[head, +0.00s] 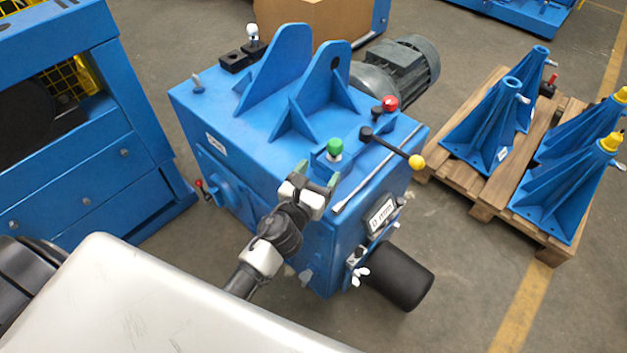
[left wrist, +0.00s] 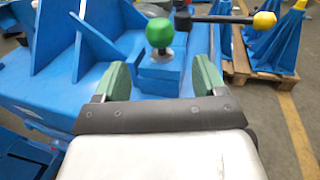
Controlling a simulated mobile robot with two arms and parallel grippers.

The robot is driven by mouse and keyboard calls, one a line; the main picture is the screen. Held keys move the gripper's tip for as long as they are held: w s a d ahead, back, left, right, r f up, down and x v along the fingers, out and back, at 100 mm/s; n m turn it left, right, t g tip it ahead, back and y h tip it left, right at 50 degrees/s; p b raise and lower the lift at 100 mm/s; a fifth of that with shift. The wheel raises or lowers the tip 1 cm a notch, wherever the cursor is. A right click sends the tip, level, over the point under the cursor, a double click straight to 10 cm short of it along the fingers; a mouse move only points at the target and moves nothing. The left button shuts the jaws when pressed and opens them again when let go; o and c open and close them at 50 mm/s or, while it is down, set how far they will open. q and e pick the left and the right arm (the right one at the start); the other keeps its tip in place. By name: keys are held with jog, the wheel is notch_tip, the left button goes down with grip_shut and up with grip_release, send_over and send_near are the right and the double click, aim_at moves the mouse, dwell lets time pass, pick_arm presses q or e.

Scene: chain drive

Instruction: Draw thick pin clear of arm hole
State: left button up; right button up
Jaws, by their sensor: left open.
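A pin with a round green knob (head: 335,146) stands upright in a small raised block on top of the blue machine housing (head: 235,125). The green knob shows large in the left wrist view (left wrist: 160,33), with a bright metal collar under it. I cannot tell if this is the thick pin. My left gripper (head: 315,177) is open, its green-padded fingers pointing toward the block. In the left wrist view the open fingers (left wrist: 161,80) stand on either side of the block, below the knob, with nothing held. The pin's lower part is hidden. My right gripper is not in view.
A black lever with a yellow ball (head: 416,162) and a red knob (head: 389,103) are to the right of the green knob. Blue upright plates (head: 315,85) rise behind it. A black cylinder (head: 400,275) sticks out in front. A pallet (head: 490,196) with blue stands is at right.

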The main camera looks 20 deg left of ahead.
aim_at(331, 154)
pick_arm(q)
jog(key=w, duration=0.7)
jog(key=shift+w+d, duration=0.1)
jog(key=shift+d, duration=0.2)
jog(key=shift+w, duration=0.7)
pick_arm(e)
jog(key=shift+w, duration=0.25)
pick_arm(q)
jog(key=shift+c, duration=0.3)
jog(key=c, duration=1.1)
jog(key=shift+r+p, duration=1.55)
jog(key=shift+r, duration=0.2)
jog(key=shift+r+p, duration=4.05)
jog(key=shift+r, duration=0.15)
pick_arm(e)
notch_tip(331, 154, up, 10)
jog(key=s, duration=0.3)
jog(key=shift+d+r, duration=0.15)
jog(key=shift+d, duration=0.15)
